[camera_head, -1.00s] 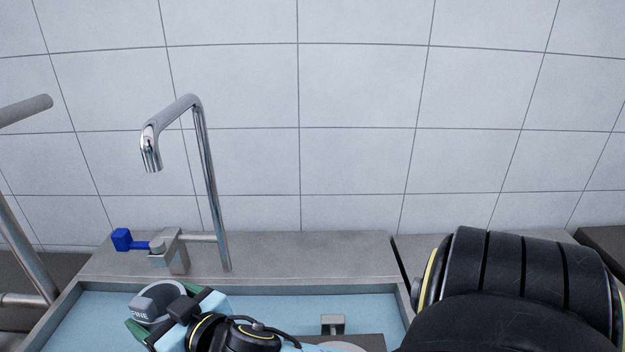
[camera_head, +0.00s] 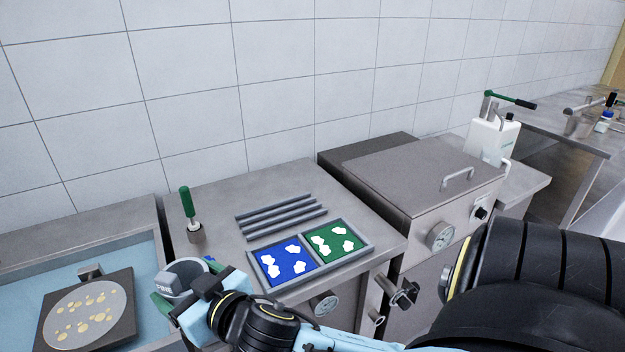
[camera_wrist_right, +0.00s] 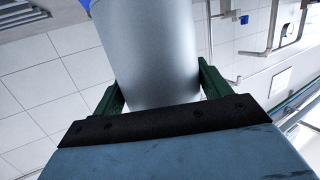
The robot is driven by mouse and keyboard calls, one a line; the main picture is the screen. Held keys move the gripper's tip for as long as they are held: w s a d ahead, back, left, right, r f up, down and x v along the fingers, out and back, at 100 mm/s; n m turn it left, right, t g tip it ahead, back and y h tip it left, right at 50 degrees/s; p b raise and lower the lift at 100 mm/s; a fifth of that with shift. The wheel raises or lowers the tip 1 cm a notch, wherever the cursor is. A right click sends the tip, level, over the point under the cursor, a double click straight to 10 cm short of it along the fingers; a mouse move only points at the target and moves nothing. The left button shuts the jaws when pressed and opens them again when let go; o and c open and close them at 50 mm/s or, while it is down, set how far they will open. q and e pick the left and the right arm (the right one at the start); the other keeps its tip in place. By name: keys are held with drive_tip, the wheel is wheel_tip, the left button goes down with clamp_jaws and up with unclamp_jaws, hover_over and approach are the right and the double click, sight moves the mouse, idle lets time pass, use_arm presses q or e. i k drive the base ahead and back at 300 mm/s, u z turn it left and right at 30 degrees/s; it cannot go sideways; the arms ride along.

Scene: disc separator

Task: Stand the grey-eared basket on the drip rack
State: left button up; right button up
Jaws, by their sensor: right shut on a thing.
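My right gripper (camera_head: 181,291), with green fingers, is shut on a grey piece lettered FINE, which I take to be part of the grey-eared basket (camera_head: 183,275). It is held up in front of the counter, near the sink's right edge. In the right wrist view the smooth grey held piece (camera_wrist_right: 150,50) fills the gap between the green fingers (camera_wrist_right: 160,88); bits of blue show at its far end. The drip rack (camera_head: 281,213), a row of grey bars, lies bare on the counter, beyond and right of the gripper. My left gripper is out of view.
A two-part tray (camera_head: 370,249) with blue and green sections holding white pieces lies in front of the rack. A green-handled tool (camera_head: 187,205) stands in a holder left of it. The sink (camera_head: 80,262) holds a speckled disc (camera_head: 85,312). A steel cabinet (camera_head: 415,185) stands right.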

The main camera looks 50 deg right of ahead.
sight(280, 212)
drive_tip(key=z, duration=0.8)
drive_tip(key=i, duration=0.95)
drive_tip(key=z, duration=0.25)
